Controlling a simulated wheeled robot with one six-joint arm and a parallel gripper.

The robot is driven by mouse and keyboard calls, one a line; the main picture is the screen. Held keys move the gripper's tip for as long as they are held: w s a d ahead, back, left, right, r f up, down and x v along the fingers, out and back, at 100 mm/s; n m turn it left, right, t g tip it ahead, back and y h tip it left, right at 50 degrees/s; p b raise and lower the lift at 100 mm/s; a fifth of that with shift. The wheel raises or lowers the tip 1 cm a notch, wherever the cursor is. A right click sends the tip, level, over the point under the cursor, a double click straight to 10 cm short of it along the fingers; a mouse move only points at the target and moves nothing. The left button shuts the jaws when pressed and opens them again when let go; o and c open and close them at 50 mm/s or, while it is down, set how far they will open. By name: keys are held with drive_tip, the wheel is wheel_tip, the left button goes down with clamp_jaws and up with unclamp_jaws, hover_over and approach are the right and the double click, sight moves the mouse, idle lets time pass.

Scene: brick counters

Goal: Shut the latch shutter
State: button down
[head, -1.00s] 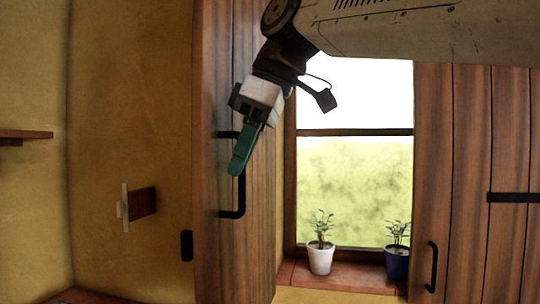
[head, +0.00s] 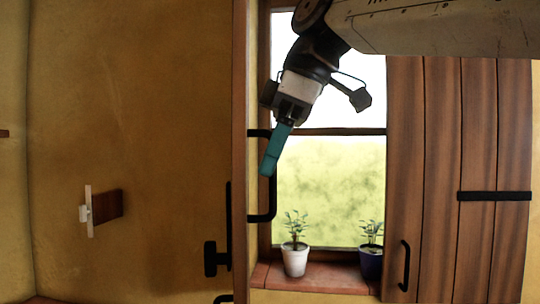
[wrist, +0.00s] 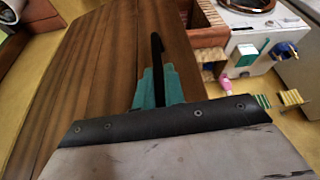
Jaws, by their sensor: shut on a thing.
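The left wooden shutter (head: 240,110) stands out from the wall, nearly edge-on to the head view, at the left side of the window (head: 330,185). Its black bar handle (head: 265,218) is on the side toward the window. My gripper (head: 270,165), with teal fingers, is shut on the upper part of this handle. In the wrist view, the shutter's plank face (wrist: 105,65) fills the left, and the handle (wrist: 157,55) runs up between my fingers (wrist: 158,88). A black metal fitting (head: 216,258) shows left of the shutter edge.
The right shutter (head: 440,150) is beside the window. A wooden block with a pale bar (head: 108,205) is on the left wall.

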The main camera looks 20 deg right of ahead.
drive_tip(key=c, duration=1.5)
unclamp_jaws()
drive_tip(key=shift+r, duration=0.1)
drive_tip(key=v, duration=0.7)
drive_tip(key=shift+d+r, duration=0.1)
drive_tip(key=shift+r, duration=0.2)
